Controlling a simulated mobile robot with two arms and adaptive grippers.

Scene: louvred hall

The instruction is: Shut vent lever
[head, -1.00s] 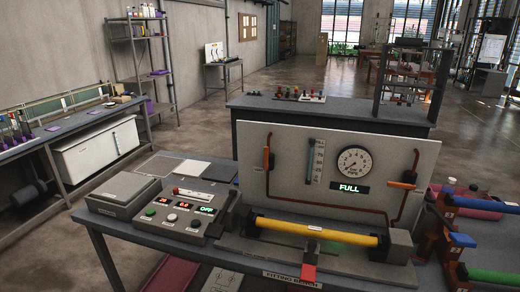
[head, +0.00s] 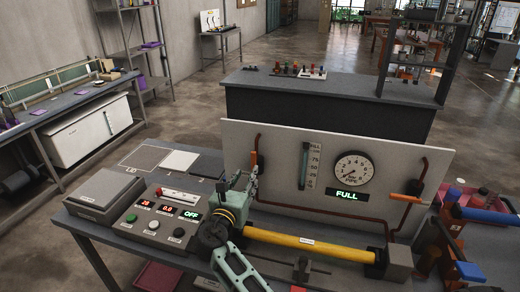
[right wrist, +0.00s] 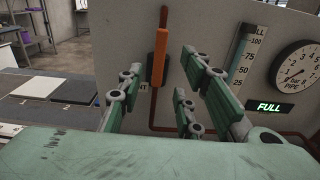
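The vent lever is an orange handle (head: 254,161) standing upright at the left of the grey upright panel (head: 285,185). It also shows in the right wrist view (right wrist: 159,56), on a brown pipe, with its label partly hidden. My right gripper (head: 254,177) is at the panel's left end, close in front of the lever. In the right wrist view its green fingers (right wrist: 160,76) are spread, with the lever lined up in the gap between them. I cannot tell whether they touch it. My left gripper is not in view.
A second orange lever (head: 406,199) lies level at the panel's right. A gauge (head: 353,168) and a lit "FULL" sign (head: 347,195) sit between. A yellow pipe (head: 310,242) runs along the bench front. A control box (head: 165,220) stands left of my right arm.

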